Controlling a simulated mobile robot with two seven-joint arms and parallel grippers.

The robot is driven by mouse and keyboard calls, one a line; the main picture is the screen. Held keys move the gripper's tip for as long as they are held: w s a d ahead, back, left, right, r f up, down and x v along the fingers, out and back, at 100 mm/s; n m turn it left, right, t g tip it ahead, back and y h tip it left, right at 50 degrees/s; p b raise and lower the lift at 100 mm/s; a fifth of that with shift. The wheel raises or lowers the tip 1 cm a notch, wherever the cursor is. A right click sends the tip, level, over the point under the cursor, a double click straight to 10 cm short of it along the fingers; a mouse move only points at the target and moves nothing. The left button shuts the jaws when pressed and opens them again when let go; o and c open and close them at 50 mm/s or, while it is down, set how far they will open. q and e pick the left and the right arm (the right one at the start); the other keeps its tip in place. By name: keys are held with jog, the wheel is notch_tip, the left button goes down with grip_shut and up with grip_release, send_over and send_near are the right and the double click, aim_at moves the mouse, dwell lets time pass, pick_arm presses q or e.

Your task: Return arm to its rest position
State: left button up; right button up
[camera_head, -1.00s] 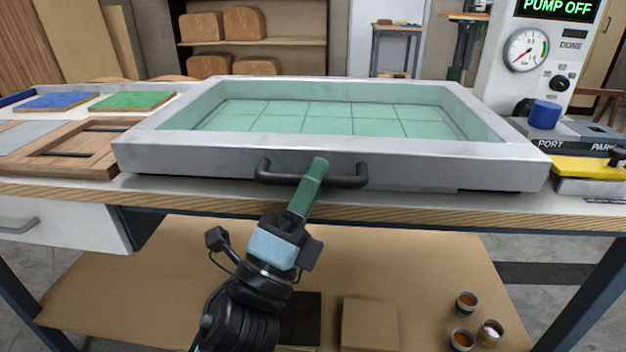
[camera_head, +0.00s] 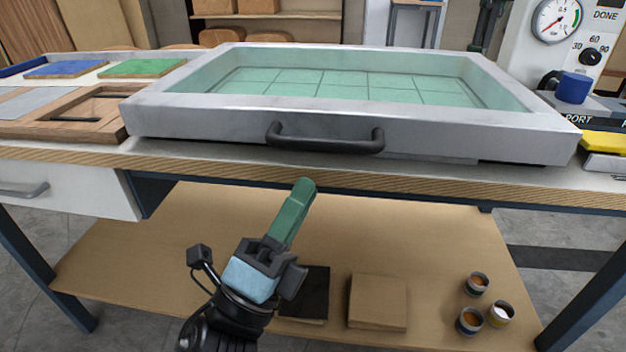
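My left gripper (camera_head: 303,186) has dark green fingers, a light blue band and a black wrist. It comes up from the bottom of the head view, in front of the bench and over its lower shelf. Its fingers show as one green bar, so any gap between them is hidden. It stands below and apart from the black handle (camera_head: 324,144) of the grey frame (camera_head: 210,121), and I see nothing held. The frame lies flat on the bench and has a clear, green-tinted inside with a grid. My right gripper is not in view.
The bench's wooden front edge (camera_head: 420,192) runs above the gripper. The lower shelf (camera_head: 130,245) holds a dark block (camera_head: 308,290), a tan block (camera_head: 377,302) and small cups (camera_head: 470,320). A wooden frame and coloured panels lie left; a gauge unit (camera_head: 557,22) stands right.

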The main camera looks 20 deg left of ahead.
pick_arm(q)
jog(key=shift+s+a+f, duration=0.1)
jog(key=shift+s+f, duration=0.1)
jog(key=shift+s, duration=0.15)
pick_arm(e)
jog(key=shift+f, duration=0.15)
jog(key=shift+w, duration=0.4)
